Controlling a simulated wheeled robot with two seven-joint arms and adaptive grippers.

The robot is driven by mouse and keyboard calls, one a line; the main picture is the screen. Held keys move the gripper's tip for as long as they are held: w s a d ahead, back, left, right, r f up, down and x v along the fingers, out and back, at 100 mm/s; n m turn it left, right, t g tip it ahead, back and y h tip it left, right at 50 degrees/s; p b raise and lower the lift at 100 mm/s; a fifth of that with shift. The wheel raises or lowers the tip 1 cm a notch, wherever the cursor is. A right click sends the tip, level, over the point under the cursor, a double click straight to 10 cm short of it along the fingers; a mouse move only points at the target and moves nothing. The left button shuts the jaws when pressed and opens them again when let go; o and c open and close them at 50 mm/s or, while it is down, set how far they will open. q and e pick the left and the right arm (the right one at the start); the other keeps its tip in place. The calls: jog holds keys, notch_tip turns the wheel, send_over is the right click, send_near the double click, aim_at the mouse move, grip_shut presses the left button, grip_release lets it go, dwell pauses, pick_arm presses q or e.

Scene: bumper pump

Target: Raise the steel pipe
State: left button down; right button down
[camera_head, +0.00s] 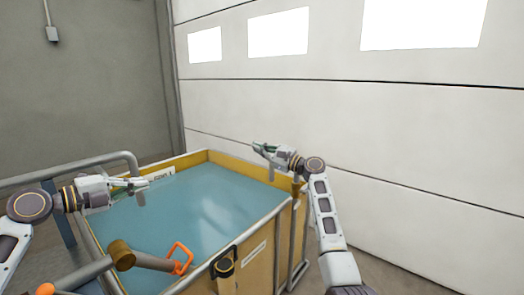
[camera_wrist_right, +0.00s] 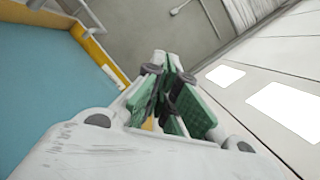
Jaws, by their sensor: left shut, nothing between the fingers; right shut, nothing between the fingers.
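A grey metal pipe (camera_head: 153,262) lies low at the near left corner of a cart, between a brass-brown cylinder (camera_head: 121,255) and an orange loop handle (camera_head: 181,258). I cannot tell for sure that this is the steel pipe, since grey tube rails are also in view. My left gripper (camera_head: 138,187) is shut and empty, above the cart's left side and apart from the pipe. My right gripper (camera_head: 258,147) is shut and empty over the cart's far right side, well away from the pipe. Its closed fingers also show in the right wrist view (camera_wrist_right: 168,72).
The yellow-walled cart (camera_head: 268,240) has a wide, bare blue bed (camera_head: 205,205). A grey tube rail (camera_head: 75,165) rises at its left end. A white panelled door (camera_head: 400,130) stands behind and right.

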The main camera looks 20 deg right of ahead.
jog(key=w+a+r, duration=0.4)
jog(key=a, duration=0.3)
jog(key=shift+r, duration=0.3)
dwell(0.8)
dwell(1.4)
pick_arm(q)
jog(key=c, duration=1.5)
grip_release()
jog(key=shift+o, duration=0.2)
jog(key=shift+a, duration=0.1)
jog(key=v, duration=1.2)
